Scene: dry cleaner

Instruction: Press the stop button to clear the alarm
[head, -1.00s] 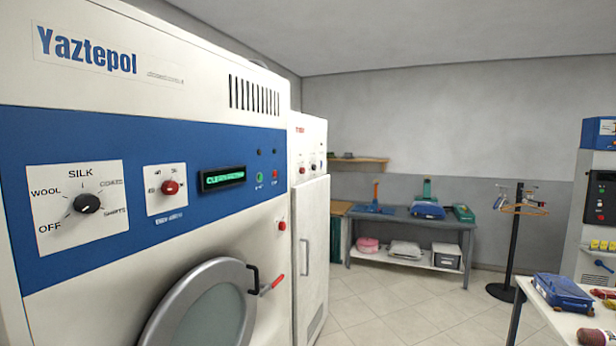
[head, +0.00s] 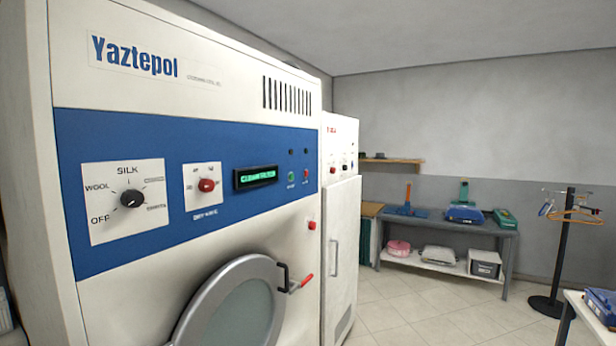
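The white and blue Yaztepol machine (head: 190,240) fills the left of the head view. A larger red button (head: 312,225) is on the white front below the panel. The display (head: 256,178) shows green text that seems to read "CLEAN FILTER". A black dial (head: 132,199) and a red knob (head: 206,185) are further left. Neither of my grippers is in view.
The round door (head: 235,308) has a black handle and a red-tipped lever (head: 304,284) beside it. A white cabinet (head: 341,240) stands right of the machine. A grey table (head: 500,238), a coat stand (head: 562,250) and a white table corner (head: 590,312) are further right. Tiled floor between is clear.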

